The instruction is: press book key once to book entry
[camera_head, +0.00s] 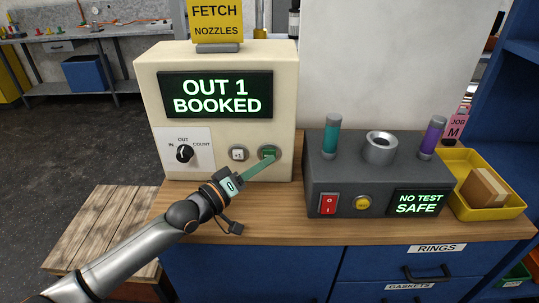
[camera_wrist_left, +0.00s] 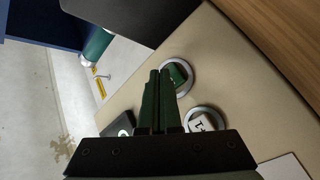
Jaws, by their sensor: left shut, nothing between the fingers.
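The cream booking box (camera_head: 220,120) stands on the bench, and its screen (camera_head: 216,94) reads "OUT 1 BOOKED". A green key (camera_head: 268,151) in a round metal ring is at the lower right of its front. A white "+1" key (camera_head: 238,154) is to its left, and a black selector knob (camera_head: 184,152) is further left. My left gripper (camera_head: 266,160) is shut and empty, its fingertips at the green key. In the left wrist view the fingers (camera_wrist_left: 160,80) reach beside the green key (camera_wrist_left: 177,76); contact is hard to tell. The "+1" key (camera_wrist_left: 202,122) is clear of them.
A dark grey test box (camera_head: 365,165) with a red switch, a yellow button and a "NO TEST SAFE" screen stands to the right. A yellow tray (camera_head: 515,206) holds a brown block. A "FETCH NOZZLES" sign (camera_head: 216,22) tops the booking box. A wooden pallet-like surface (camera_head: 105,225) is at left.

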